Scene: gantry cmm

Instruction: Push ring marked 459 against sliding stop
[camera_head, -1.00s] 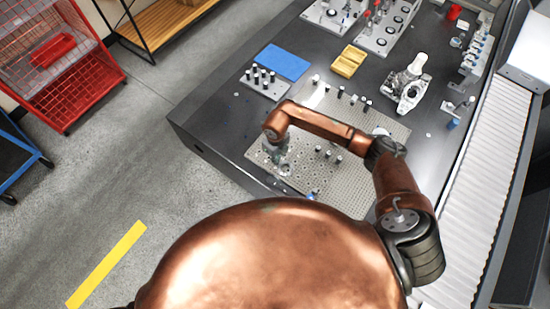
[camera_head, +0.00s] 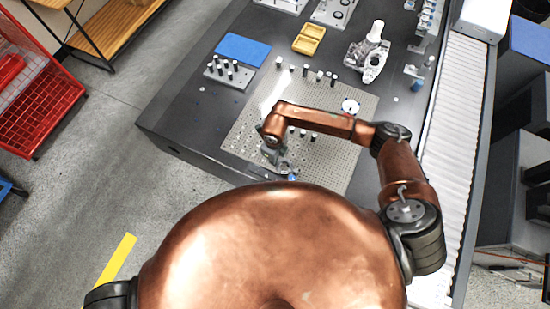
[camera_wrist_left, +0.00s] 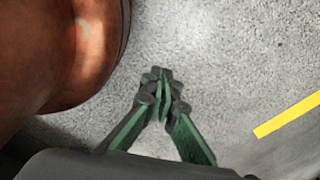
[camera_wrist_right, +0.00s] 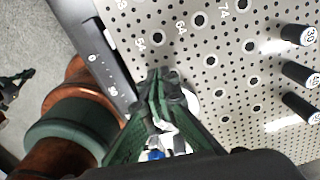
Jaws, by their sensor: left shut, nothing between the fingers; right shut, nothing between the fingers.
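My right gripper (camera_head: 283,163) is shut, pointing down over the near left part of the perforated plate (camera_head: 245,137). In the right wrist view its closed fingertips (camera_wrist_right: 163,78) are over the plate near its edge, with nothing seen between them. A pale round piece (camera_wrist_right: 191,101) lies partly hidden behind the fingers, and a blue piece (camera_wrist_right: 155,154) shows between the finger links. A whitish ring-like disc (camera_head: 350,106) lies at the plate's far right. No 459 marking is readable, and I cannot tell which part is the sliding stop. My left gripper (camera_wrist_left: 162,78) is shut and empty above bare floor.
Dark pins with pale tops, marked 30, 40 and 50 (camera_wrist_right: 298,35), stand on the plate. Behind it are a pin block (camera_head: 229,75), a blue mat (camera_head: 243,50), a yellow tray (camera_head: 308,39) and a metal casting (camera_head: 368,62). A roller conveyor (camera_head: 455,120) runs along the right.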

